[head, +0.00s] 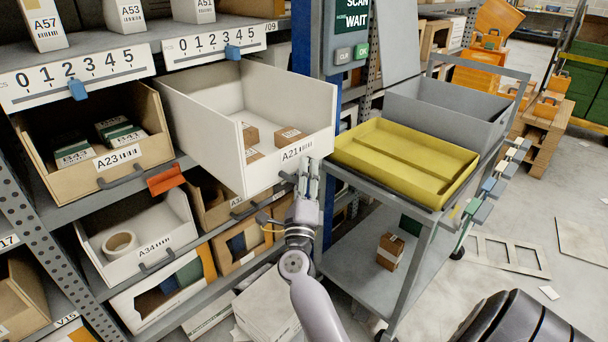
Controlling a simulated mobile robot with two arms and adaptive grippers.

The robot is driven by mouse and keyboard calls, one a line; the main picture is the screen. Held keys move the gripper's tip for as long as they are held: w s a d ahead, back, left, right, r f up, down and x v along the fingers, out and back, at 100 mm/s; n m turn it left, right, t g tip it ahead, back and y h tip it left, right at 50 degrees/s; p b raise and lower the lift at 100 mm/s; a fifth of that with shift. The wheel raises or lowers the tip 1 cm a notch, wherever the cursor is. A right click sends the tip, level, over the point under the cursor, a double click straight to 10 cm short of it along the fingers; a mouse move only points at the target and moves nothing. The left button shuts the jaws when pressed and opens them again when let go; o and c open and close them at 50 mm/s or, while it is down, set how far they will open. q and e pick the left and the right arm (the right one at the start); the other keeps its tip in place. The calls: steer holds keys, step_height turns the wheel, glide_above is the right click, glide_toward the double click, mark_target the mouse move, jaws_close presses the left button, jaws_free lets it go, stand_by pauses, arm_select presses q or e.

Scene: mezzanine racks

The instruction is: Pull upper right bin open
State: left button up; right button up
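The upper right bin (228,125) is a white open-topped bin labelled A21. It is pulled well out of the rack, past the shelf edge, and its inside shows with several small brown boxes (288,137) near the front. Its dark handle (288,177) is low on the front panel, partly hidden by my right gripper. My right gripper (309,167) is at the bin's front, below the label, with its fingers pointing up around the handle. The fingers look closed on it, though the contact is partly hidden. My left gripper is not in view.
A grey cart (352,260) with a yellow tray (405,160) stands close on the right of the bin. Left of it sits cardboard bin A23 (92,175), with white bin A34 (120,262) below. A blue post (303,40) rises behind.

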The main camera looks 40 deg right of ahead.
steer(key=v, duration=1.2)
stand_by(0.3)
